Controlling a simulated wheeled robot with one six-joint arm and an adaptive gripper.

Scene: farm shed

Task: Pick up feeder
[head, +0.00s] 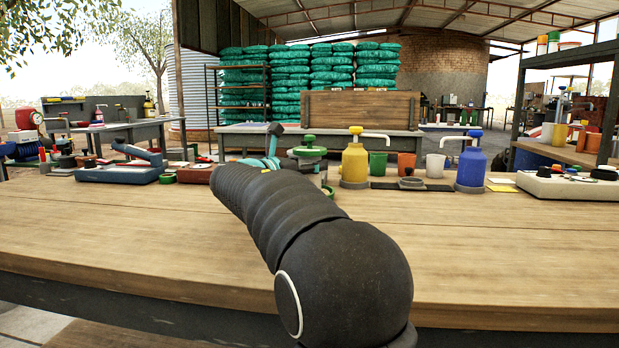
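No object in the head view is clearly recognisable as the feeder. A round green-lidded item (308,149) stands on the wooden bench (480,245), just beyond my black arm, its lower part partly hidden.
A yellow jug (354,165) and a blue jug (471,170) with spouts stand right of the arm, with cups (406,163) between them. A blue-grey device (122,172) is at left, a pale box (572,186) at right. The bench front is clear.

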